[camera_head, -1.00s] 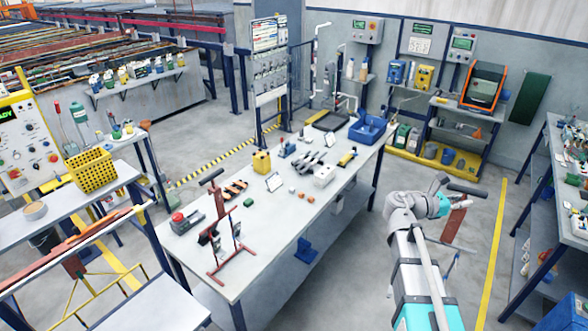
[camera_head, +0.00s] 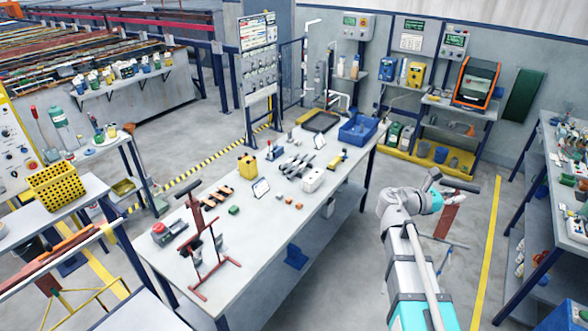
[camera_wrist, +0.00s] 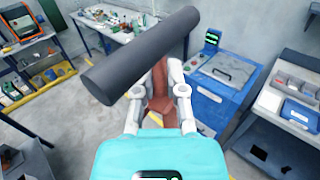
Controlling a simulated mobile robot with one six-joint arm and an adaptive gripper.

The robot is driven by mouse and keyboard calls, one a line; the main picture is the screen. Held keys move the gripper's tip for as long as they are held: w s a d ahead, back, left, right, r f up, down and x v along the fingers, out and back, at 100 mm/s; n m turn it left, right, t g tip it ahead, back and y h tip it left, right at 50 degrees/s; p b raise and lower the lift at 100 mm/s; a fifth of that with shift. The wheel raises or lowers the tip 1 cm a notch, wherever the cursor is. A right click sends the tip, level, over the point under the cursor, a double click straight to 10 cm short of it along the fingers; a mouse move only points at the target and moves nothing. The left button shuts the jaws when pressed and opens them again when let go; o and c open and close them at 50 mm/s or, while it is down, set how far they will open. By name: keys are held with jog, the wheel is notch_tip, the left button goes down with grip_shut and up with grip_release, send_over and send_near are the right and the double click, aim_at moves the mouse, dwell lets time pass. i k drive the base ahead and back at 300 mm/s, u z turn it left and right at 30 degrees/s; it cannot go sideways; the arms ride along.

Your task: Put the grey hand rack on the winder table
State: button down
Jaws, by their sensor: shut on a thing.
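A hand rack with a thick dark grey handle (camera_head: 461,185) and a red-brown frame hangs in the air at the right of the head view. In the wrist view its grey handle (camera_wrist: 140,55) crosses in front of my gripper (camera_wrist: 160,95). My gripper is shut on the red-brown part just below the handle. The rack's lower end is partly hidden. A long white table (camera_head: 262,222) stands left of my arm, apart from the held rack. I cannot tell which table is the winder table.
A similar red-brown rack (camera_head: 216,240) stands on the white table's near end. Small parts, a yellow container (camera_head: 247,166) and a blue bin (camera_head: 358,130) also stand there. A shelf bench (camera_head: 560,215) bounds the right. Open floor lies between.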

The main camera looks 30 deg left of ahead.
aim_at(259, 232)
jog(key=z, duration=0.05)
jog(key=i, duration=2.35)
jog(key=u, duration=1.1)
